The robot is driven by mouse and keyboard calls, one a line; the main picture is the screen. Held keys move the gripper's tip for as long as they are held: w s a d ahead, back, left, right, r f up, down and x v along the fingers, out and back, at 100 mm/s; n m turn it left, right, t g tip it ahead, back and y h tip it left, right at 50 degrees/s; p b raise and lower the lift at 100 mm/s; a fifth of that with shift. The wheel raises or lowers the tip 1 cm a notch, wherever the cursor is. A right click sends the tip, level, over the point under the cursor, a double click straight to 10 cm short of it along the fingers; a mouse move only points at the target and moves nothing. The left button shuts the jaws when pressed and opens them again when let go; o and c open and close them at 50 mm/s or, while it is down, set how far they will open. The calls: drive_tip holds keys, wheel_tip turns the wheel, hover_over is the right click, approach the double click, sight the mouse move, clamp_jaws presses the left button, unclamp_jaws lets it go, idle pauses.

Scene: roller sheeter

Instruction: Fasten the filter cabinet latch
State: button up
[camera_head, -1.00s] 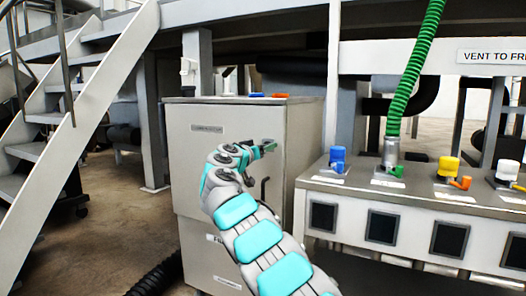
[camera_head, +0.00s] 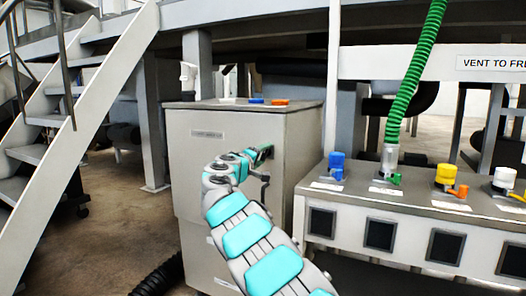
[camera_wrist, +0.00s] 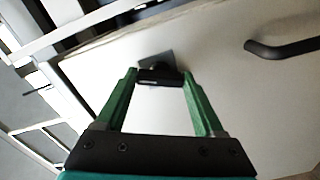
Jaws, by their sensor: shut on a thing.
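The grey filter cabinet (camera_head: 188,152) stands behind my arm in the head view; its pale door (camera_wrist: 235,95) fills much of the wrist view. The small dark latch (camera_wrist: 160,76) sits on a grey plate near the door's edge. My gripper (camera_wrist: 161,78) has its green fingers on either side of the latch and is shut on it. In the head view my gripper (camera_head: 264,153) is at the cabinet's upper right front, and the latch is mostly hidden there. I cannot tell the latch's exact angle.
A black door handle (camera_wrist: 283,47) stands out near the latch. A valve bench (camera_head: 420,207) with coloured valves and a green hose (camera_head: 416,75) stands close at the right. Stairs (camera_head: 75,110) rise at the left. A black corrugated hose (camera_head: 160,276) lies on the floor.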

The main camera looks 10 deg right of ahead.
drive_tip(key=shift+n+p, duration=1.2)
drive_tip(key=shift+n, duration=1.1)
drive_tip(key=o, duration=1.4)
drive_tip(key=shift+b+v, duration=0.75)
drive_tip(key=shift+v, duration=3.2)
